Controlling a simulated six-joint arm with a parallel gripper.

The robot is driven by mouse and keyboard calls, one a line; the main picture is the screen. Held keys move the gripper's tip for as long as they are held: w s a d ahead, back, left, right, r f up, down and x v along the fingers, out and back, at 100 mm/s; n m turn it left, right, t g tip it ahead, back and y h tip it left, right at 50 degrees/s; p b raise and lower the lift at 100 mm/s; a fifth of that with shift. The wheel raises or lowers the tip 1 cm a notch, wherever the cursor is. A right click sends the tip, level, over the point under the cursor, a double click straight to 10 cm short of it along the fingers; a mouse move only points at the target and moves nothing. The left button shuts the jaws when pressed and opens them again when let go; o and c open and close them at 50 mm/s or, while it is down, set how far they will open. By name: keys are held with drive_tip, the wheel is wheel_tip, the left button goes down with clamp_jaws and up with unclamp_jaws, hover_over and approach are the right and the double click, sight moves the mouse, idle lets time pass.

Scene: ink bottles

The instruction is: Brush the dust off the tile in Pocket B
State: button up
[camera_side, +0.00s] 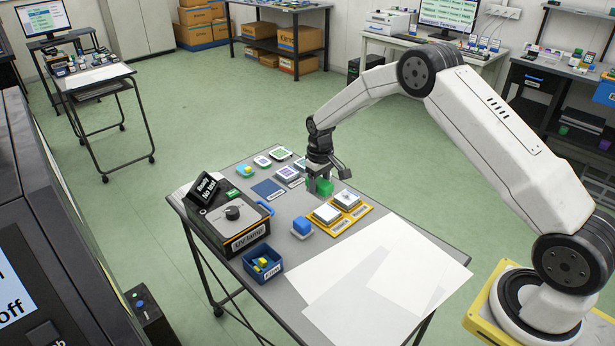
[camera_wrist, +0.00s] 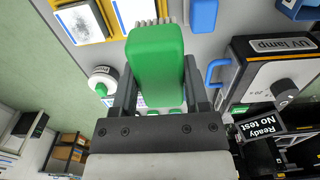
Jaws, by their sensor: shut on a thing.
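My gripper (camera_side: 320,178) is shut on a green brush (camera_side: 324,187); in the wrist view the brush (camera_wrist: 155,65) has pale bristles at its far end. The brush is held near the back left end of a yellow holder (camera_side: 337,228) with two pockets, each with a pale tile, the front tile (camera_side: 327,213) and the back tile (camera_side: 345,198). In the wrist view one tile (camera_wrist: 80,22) carries dark specks; the other tile (camera_wrist: 132,10) is partly cut off. The pocket labels are too small to read. Whether the bristles touch anything is hidden.
A blue block (camera_side: 302,225) stands left of the holder. A UV lamp box (camera_side: 240,241) with a "Ready / No test" sign (camera_side: 204,188) and a blue bin (camera_side: 263,275) are at the table's left. Several small items lie behind the gripper. White sheets (camera_side: 400,280) cover the right.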

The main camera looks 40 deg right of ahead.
drive_tip(key=d, duration=0.9)
drive_tip(key=shift+s+f, duration=0.25)
drive_tip(key=shift+f, duration=0.15)
drive_tip(key=shift+f, duration=2.8)
drive_tip(key=shift+f, duration=1)
drive_tip(key=shift+d+r, duration=0.1)
drive_tip(key=shift+d, duration=1.6)
